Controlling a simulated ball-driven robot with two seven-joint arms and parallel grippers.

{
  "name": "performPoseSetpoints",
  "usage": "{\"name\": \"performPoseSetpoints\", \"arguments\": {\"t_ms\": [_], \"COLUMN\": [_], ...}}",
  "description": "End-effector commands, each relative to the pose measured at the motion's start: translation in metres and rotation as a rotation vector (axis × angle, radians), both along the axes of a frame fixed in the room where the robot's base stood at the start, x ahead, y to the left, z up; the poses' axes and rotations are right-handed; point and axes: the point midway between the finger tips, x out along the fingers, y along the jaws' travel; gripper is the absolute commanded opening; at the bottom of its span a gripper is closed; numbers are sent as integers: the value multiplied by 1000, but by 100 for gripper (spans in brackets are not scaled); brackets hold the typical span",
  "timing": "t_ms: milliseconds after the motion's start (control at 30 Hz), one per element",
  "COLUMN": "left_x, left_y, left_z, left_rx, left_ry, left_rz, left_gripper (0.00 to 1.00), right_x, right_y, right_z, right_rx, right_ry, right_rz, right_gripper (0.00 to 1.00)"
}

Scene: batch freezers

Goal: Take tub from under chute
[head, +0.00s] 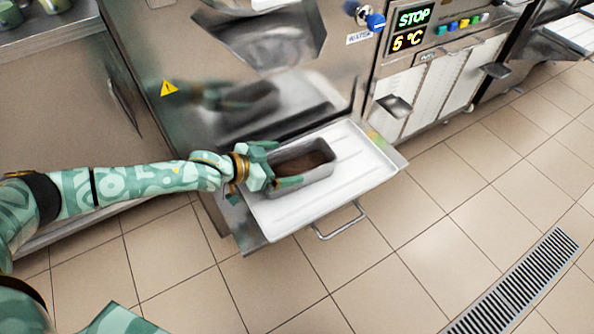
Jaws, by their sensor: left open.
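The tub (318,178) is a grey rectangular pan with brown contents. It sits on the white tray shelf (365,178) at the front of the steel freezer. The metal chute (268,42) is on the freezer front, above and behind the tub. My left gripper (284,168) is open at the tub's left end, with one finger near the far corner and the other near the front corner. I cannot tell whether the fingers touch the tub. My right gripper is not in view.
The shelf has a metal handle (340,222) at its front edge. The freezer panel (415,28) reads STOP and 6 °C. The tiled floor in front is clear, with a drain grate (520,285) at the lower right. A steel counter with cups stands at the upper left.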

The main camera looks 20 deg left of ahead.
Motion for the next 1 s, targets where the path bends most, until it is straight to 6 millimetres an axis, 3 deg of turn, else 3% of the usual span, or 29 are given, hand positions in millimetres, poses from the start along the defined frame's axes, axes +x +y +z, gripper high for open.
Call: {"name": "performPoseSetpoints", "arguments": {"t_ms": [33, 367, 400, 633, 1000], "left_x": [5, 16, 16, 16, 17], "left_y": [-5, -12, -12, -12, -12], "left_z": [-13, -11, -11, -11, 0], "left_rx": [-1, 1, 1, 1, -2], "left_ry": [6, 1, 1, 1, -4], "left_rz": [0, 0, 0, 0, 0], "left_gripper": [100, 100, 97, 35, 34], "right_x": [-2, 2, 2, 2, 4], "right_y": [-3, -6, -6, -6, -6], "right_z": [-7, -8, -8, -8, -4], "right_rx": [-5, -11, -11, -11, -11], "right_ry": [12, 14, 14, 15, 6], "right_rz": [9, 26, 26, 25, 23], "right_gripper": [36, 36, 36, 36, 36]}}
